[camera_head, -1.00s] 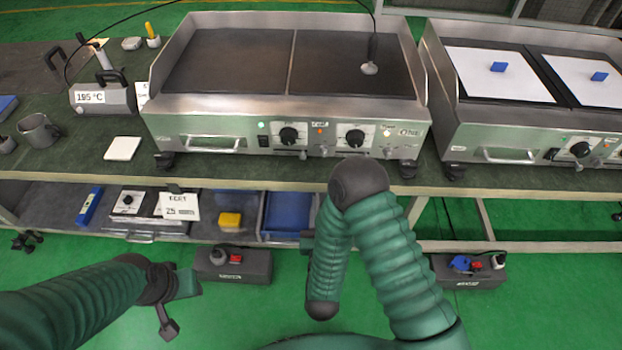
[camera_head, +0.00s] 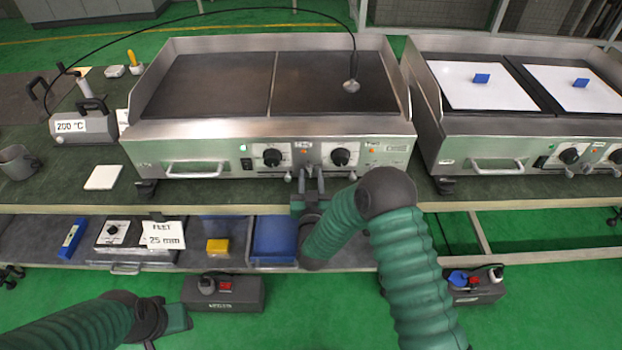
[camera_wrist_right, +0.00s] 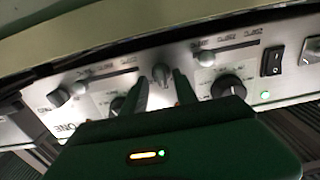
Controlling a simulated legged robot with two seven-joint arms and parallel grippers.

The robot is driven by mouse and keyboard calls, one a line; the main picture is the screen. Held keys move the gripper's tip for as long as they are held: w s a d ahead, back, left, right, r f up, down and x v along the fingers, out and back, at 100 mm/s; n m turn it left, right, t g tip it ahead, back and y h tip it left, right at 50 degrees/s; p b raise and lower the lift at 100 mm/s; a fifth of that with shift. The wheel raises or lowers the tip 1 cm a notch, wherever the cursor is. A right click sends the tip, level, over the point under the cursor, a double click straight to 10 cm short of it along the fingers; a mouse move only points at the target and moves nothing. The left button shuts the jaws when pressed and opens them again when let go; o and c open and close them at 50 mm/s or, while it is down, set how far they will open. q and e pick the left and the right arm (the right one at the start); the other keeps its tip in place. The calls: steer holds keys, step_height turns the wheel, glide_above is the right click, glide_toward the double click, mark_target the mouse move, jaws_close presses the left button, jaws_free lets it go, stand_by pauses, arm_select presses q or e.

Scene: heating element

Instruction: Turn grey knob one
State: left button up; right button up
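The griddle (camera_head: 340,124) stands on the bench, with black knobs and small grey levers on its front panel. My right gripper (camera_head: 311,172) is at the panel's lower edge, between the two black knobs. In the right wrist view a grey knob (camera_wrist_right: 161,75) shows between the two spread fingertips of my right gripper (camera_wrist_right: 160,86). The fingers appear apart from it; contact is not clear. Other grey levers (camera_wrist_right: 58,97) sit on slots to either side. My left gripper (camera_head: 172,319) is low at the left, away from the bench; its fingers are not clear.
A second griddle (camera_head: 475,148) with white sheets stands at the right. A meter (camera_head: 84,126) reading 200 °C is at the left, its cable running to a probe (camera_head: 351,86) on the plate. Bins and a yellow block (camera_head: 217,246) are on the shelf below.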

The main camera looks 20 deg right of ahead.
steer(key=shift+a, duration=0.15)
steer(key=shift+a, duration=0.1)
steer(key=shift+c, duration=2.5)
jaws_close()
